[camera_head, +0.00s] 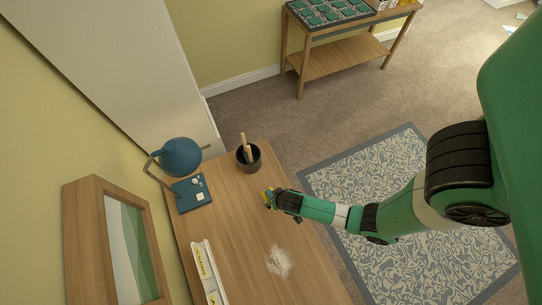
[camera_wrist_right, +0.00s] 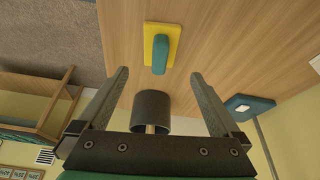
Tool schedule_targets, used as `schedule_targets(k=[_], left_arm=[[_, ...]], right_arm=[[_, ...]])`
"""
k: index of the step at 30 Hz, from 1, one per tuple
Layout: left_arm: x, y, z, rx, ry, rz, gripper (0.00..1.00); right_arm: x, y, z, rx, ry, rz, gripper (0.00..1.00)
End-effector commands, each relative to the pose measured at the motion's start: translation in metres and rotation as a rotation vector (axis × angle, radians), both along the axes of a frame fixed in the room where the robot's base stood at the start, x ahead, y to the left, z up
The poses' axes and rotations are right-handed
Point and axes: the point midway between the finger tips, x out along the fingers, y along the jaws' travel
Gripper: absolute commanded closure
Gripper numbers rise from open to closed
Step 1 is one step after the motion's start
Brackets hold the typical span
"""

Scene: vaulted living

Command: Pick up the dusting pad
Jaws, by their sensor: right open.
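The dusting pad is a yellow rectangular pad with a teal grip on top. It lies flat on the wooden tabletop in the right wrist view (camera_wrist_right: 174,38), apart from the fingers and lined up with the gap between them. In the head view the right gripper (camera_head: 272,199) is over the table beside the pad. My left gripper is not in view.
A dark cup (camera_head: 249,159) with wooden sticks stands close behind the pad. A blue lamp (camera_head: 181,158) stands at the left. A white powder patch (camera_head: 279,261) and a white tray (camera_head: 203,265) are nearer the front. The tabletop (camera_head: 235,225) between them is clear.

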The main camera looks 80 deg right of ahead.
Motion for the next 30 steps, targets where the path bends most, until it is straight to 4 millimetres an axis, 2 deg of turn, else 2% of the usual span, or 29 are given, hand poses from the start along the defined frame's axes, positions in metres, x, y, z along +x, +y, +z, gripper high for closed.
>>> schedule_targets(k=[1,3,6,12,21,29,30], left_arm=[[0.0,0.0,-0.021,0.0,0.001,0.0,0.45],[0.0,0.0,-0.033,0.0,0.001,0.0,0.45],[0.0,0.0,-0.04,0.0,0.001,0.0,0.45],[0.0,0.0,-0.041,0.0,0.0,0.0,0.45],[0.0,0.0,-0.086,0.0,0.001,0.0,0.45],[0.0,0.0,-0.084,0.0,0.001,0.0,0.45],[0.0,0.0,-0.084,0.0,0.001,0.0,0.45]], right_arm=[[0.003,-0.003,-0.02,0.0,-0.001,-0.002,0.0],[0.006,-0.006,-0.031,0.001,-0.001,-0.003,0.0],[0.01,-0.009,-0.037,0.0,-0.002,-0.001,0.0],[0.011,-0.011,-0.039,0.0,-0.002,-0.001,0.0],[0.021,-0.022,-0.083,0.0,-0.001,-0.002,0.0],[0.023,-0.024,-0.083,0.0,-0.001,0.0,0.0],[0.023,-0.024,-0.083,0.0,-0.001,0.0,0.05]])
